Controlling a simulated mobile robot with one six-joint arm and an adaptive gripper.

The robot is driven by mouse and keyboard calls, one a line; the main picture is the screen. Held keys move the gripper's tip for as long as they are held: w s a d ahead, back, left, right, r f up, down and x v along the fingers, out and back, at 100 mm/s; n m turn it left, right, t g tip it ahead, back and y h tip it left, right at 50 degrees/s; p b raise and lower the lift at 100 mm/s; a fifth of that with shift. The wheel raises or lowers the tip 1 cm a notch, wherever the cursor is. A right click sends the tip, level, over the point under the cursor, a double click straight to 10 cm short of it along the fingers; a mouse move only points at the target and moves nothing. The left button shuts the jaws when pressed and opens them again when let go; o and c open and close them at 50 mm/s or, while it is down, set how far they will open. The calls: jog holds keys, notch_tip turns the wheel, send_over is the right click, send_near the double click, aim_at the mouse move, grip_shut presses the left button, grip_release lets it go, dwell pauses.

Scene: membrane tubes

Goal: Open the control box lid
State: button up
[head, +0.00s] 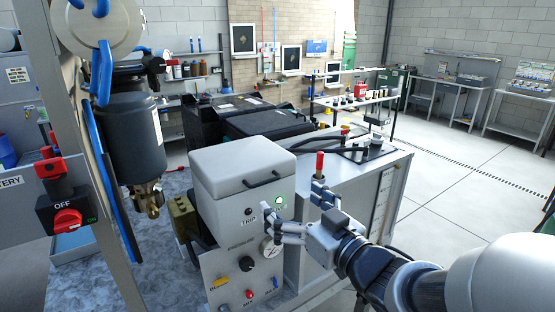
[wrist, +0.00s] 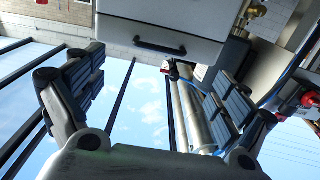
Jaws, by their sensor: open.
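The control box (head: 230,235) is a pale grey cabinet with a TRIP label, a green light, a gauge and knobs on its front. Its thick lid (head: 235,158) lies shut on top. A dark bar handle (head: 263,180) is on the lid's front side; the handle also shows in the wrist view (wrist: 160,46), top centre, with the lid (wrist: 165,15) behind it. My gripper (head: 294,203) is open and empty, in front of the box's right side and lower than the handle. In the wrist view my gripper (wrist: 155,88) has its fingers spread wide, apart from the handle.
A dark cylindrical filter (head: 122,135) and a red OFF/ON switch (head: 68,217) stand at the left. A bench (head: 350,180) with a red-topped lever (head: 320,162) lies right of the box. Dark cases (head: 265,122) sit behind it. The floor at right (head: 460,190) is clear.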

aim_at(267, 182)
jog(key=b+x, duration=0.1)
jog(key=x, duration=0.9)
jog(key=shift+w+a+f, duration=0.1)
jog(key=shift+a, duration=0.05)
jog(key=c, duration=1.6)
